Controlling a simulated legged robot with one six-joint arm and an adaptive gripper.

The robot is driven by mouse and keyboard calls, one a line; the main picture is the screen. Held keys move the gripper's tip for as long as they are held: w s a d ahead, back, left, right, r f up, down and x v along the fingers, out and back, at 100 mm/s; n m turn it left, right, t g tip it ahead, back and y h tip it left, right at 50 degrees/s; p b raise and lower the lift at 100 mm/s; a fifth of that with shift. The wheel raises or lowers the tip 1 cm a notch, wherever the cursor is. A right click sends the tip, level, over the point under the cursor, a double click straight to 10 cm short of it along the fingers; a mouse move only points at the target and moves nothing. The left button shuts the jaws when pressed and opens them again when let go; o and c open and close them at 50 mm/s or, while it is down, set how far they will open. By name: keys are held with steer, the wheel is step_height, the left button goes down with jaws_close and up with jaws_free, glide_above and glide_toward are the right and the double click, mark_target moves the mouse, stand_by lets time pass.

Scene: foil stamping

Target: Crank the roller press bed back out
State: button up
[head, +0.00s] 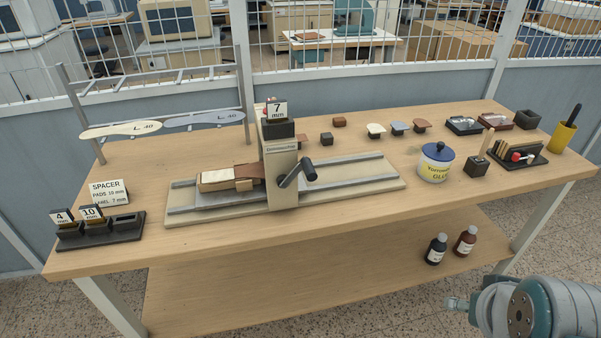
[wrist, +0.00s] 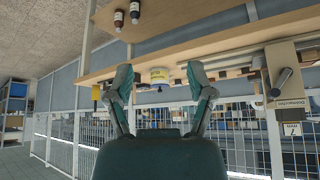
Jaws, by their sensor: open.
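The roller press (head: 279,165) stands mid-table, a beige upright housing on a flat base with two grey rails (head: 350,170). A black-handled crank (head: 304,173) is on its right front side. The bed (head: 222,178) lies on the rails left of the housing, carrying a pale block and a brown piece that reaches the housing. A "7 mm" block (head: 277,110) sits on top. The press also shows upside down at the right of the wrist view (wrist: 286,85). My gripper (wrist: 161,78) is open and empty, away from the press, in front of the table; my arm shows at the lower right of the head view.
A spacer rack (head: 100,235) with "4" and "10" blocks stands at the table's left end. A glue tub (head: 435,162), a brush holder and small trays stand to the right. Two bottles (head: 436,249) are on the lower shelf. The table's front strip is clear.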

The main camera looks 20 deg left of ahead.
steer(key=w+a+n+t+y, duration=0.1)
steer(key=w+a+t+y, duration=0.15)
steer(key=w+a, duration=0.5)
steer(key=n+t+y, duration=0.4)
steer(key=t+y, duration=0.2)
steer(key=y, duration=0.1)
glide_toward(308, 167)
steer(key=w+f, duration=0.1)
steer(key=shift+t+h, duration=0.25)
steer(key=x, duration=1.1)
steer(key=shift+s+a+f, duration=0.2)
steer(key=shift+a, duration=0.05)
jaws_close()
